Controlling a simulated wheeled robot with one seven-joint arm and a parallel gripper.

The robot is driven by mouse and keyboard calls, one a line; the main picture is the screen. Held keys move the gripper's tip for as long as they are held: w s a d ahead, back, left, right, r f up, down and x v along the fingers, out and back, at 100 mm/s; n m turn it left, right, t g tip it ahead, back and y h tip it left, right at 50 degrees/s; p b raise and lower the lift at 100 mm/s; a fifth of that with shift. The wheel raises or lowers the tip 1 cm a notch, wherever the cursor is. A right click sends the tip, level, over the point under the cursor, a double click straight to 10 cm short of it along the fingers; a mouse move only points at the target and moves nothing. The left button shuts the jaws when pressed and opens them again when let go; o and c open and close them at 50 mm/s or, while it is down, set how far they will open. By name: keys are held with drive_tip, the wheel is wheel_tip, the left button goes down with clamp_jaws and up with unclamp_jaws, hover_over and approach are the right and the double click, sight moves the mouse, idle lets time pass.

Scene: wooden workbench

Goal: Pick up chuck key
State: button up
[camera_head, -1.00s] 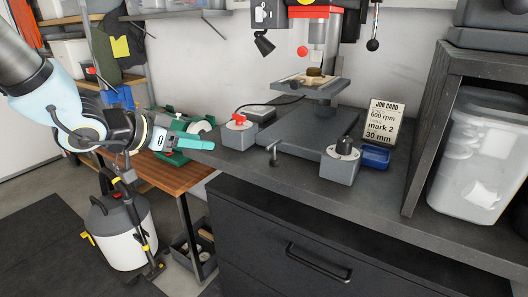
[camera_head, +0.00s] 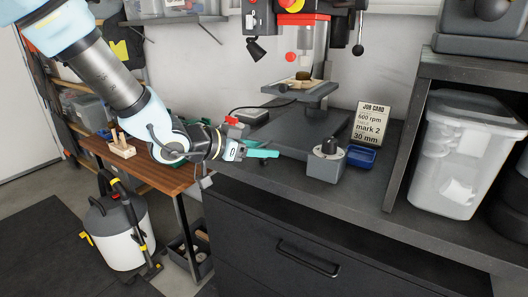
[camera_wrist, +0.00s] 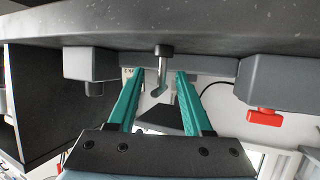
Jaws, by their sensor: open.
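The chuck key (camera_wrist: 162,70) shows in the wrist view as a small metal shaft with a dark end at the bench edge. It appears between and beyond the two teal fingers of my gripper (camera_wrist: 159,78), which are apart with nothing held. The wrist picture looks upside down, with the bench along the top. In the head view my gripper (camera_head: 264,153) is low over the front left of the bench, pointing right. The chuck key is mostly hidden behind the fingers there. I cannot tell whether a finger touches it.
A grey box with a black knob (camera_head: 325,160) stands right of my gripper, and a box with a red knob (camera_head: 233,121) behind it. The drill press (camera_head: 305,85) is at the back. A blue tray (camera_head: 361,158) and job card (camera_head: 369,124) are farther right.

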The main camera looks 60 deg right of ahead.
drive_tip(key=shift+s+d+f, duration=0.1)
drive_tip(key=shift+d+f, duration=0.1)
drive_tip(key=shift+d, duration=0.2)
clamp_jaws()
idle(0.4)
